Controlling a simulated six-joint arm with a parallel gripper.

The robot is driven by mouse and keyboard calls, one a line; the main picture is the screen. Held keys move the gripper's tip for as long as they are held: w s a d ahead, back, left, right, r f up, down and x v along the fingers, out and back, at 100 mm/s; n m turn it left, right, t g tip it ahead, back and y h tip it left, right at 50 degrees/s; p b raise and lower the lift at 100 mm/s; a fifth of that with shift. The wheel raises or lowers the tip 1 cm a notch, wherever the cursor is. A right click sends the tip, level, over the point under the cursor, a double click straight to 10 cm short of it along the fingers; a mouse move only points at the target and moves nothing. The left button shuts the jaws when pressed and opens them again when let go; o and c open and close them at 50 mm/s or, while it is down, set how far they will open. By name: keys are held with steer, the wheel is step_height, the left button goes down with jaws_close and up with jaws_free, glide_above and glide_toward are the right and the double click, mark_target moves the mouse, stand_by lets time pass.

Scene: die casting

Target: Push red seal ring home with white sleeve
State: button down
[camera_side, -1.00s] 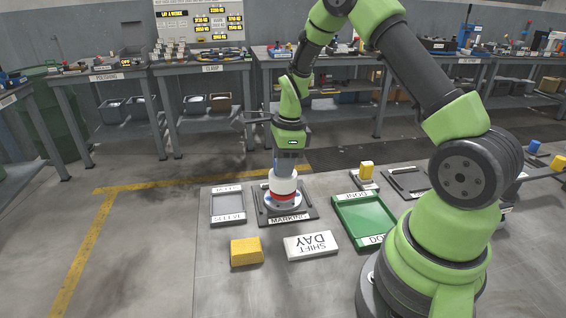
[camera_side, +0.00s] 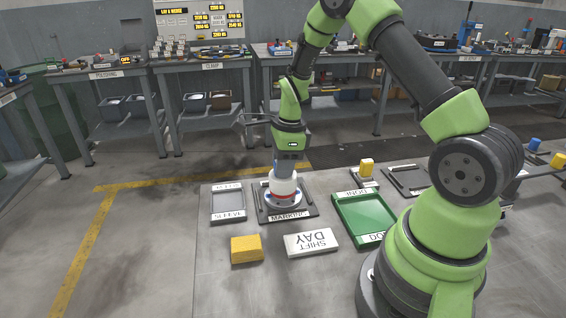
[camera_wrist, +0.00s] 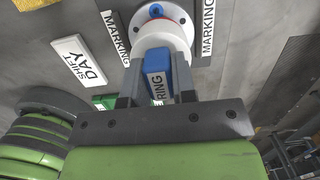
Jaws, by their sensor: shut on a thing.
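The white sleeve (camera_side: 284,188) stands upright at the marking station (camera_side: 306,210), below my gripper (camera_side: 285,172). A thin strip of the red seal ring (camera_side: 284,203) shows under the sleeve in the side view; the rest is hidden. In the wrist view, my gripper (camera_wrist: 155,88) is shut on a blue block (camera_wrist: 158,78) with a partly covered label ending in "RING". This block is against the side of the white sleeve (camera_wrist: 160,38). How fully the ring is seated is hidden.
A grey tray (camera_side: 242,213) lies left of the station and a green tray (camera_side: 388,212) right of it. A yellow block (camera_side: 246,250) and a white "DAY SHIFT" plate (camera_side: 312,243) lie in front. A yellow piece (camera_side: 367,168) stands behind the green tray.

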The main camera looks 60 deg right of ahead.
steer(key=shift+f, duration=0.75)
stand_by(0.4)
steer(key=shift+r, duration=0.1)
stand_by(0.3)
steer(key=shift+r, duration=3.45)
